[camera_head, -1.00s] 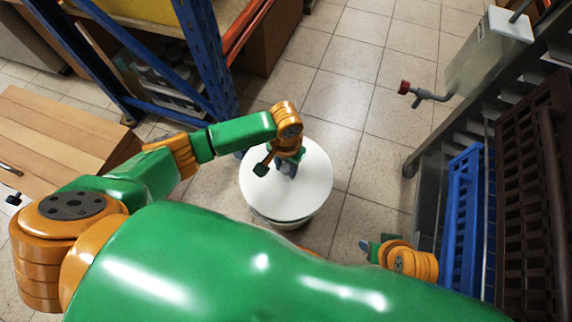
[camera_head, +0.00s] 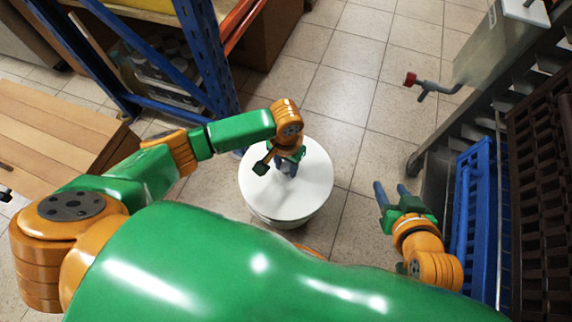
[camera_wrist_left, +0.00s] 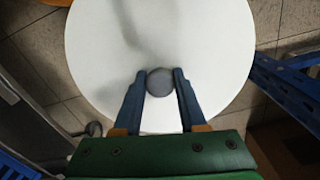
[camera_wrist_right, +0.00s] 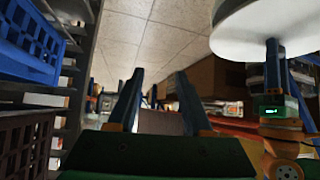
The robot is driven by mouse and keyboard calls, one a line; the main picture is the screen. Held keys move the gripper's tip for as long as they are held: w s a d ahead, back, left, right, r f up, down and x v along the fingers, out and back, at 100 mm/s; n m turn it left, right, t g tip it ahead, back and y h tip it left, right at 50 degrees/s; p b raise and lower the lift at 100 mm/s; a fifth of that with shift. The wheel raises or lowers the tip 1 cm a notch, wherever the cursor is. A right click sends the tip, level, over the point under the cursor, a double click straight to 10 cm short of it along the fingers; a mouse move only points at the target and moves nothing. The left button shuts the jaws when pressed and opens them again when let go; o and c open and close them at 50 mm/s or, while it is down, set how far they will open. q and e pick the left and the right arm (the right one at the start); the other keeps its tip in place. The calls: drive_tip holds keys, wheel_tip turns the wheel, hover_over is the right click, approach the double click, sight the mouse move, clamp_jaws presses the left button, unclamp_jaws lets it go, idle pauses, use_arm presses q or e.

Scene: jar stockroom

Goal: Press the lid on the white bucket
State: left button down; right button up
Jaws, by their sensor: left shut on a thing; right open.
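The white lid (camera_head: 312,185) lies flat over the white bucket (camera_head: 283,221). Its round grey knob (camera_wrist_left: 159,82) stands at the middle. My left gripper (camera_head: 288,168) points down from above and is shut on this knob, one blue finger on each side. I cannot tell whether the lid is fully seated. My right gripper (camera_head: 393,189) is open and empty, to the right of the bucket and apart from it.
A blue crate (camera_head: 466,215) and a brown crate (camera_head: 540,190) stand on a rack at right. A blue rack post (camera_head: 205,55) and a wooden box (camera_head: 55,135) are at left. Tiled floor behind the bucket is clear.

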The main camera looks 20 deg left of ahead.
use_arm(q)
drive_tip(key=shift+f+b, duration=0.3)
drive_tip(key=shift+f, duration=0.7)
use_arm(e)
drive_tip(key=w+a+r+t+y, duration=0.1)
drive_tip(key=w+r+t, duration=0.2)
drive_tip(key=r, duration=0.2)
drive_tip(key=shift+w+a+t, duration=0.2)
drive_tip(key=shift+w+t, duration=0.1)
drive_tip(key=shift+r, duration=0.1)
use_arm(q)
drive_tip(key=shift+p, duration=0.55)
use_arm(e)
drive_tip(key=shift+r, duration=0.4)
drive_tip(key=shift+r, duration=0.15)
use_arm(q)
drive_tip(key=shift+p, duration=0.3)
use_arm(e)
drive_tip(key=shift+r, duration=0.2)
use_arm(q)
drive_tip(key=shift+f, duration=0.6)
use_arm(e)
drive_tip(key=shift+r, duration=0.2)
